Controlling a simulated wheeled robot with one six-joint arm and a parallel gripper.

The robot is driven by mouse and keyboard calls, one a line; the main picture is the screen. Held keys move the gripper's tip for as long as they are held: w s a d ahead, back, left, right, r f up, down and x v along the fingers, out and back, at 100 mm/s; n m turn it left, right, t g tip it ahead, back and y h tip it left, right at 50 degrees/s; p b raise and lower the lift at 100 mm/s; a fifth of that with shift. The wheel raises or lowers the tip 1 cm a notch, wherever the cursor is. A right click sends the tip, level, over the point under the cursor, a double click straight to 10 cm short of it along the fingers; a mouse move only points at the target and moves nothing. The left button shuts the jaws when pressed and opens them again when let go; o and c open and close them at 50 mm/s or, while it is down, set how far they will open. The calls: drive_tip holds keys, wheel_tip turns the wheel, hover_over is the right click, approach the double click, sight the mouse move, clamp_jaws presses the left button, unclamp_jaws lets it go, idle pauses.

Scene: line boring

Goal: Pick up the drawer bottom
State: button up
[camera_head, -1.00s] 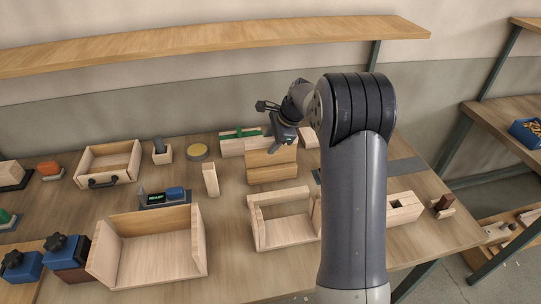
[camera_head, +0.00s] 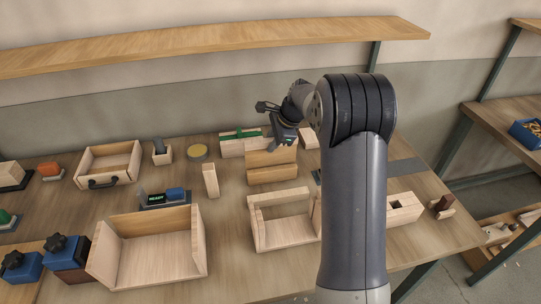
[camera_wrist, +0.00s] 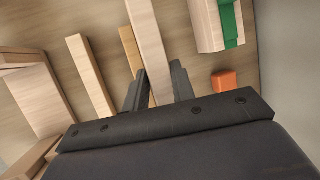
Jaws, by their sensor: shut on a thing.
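The drawer bottom appears to be the thin pale board standing on edge in the wrist view (camera_wrist: 148,42). In the head view it seems to be the upper board (camera_head: 268,158) in a small group at the back middle of the bench. My gripper (camera_head: 284,145) reaches down over that board's right end. In the wrist view my gripper's two dark fingers (camera_wrist: 160,88) lie on either side of the board's near end, shut on it. The fingertips are partly hidden in the head view. I cannot tell whether the board is off its support.
Beside it stand a lower board (camera_head: 272,175) and a block with a green clamp (camera_head: 240,144). An open three-sided frame (camera_head: 288,232) and a larger open box (camera_head: 150,262) are in front. An orange block (camera_wrist: 224,80) is right of my fingers in the wrist view.

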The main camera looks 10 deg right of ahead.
drive_tip(key=shift+r, duration=0.15)
clamp_jaws()
drive_tip(key=shift+w+r+p, duration=0.1)
drive_tip(key=shift+r+p, duration=0.75)
drive_tip(key=shift+r, duration=0.05)
drive_tip(key=shift+o, duration=2.3)
unclamp_jaws()
drive_tip(key=c, duration=0.5)
drive_tip(key=shift+r+p, duration=1.85)
drive_tip(key=shift+r, duration=0.2)
clamp_jaws()
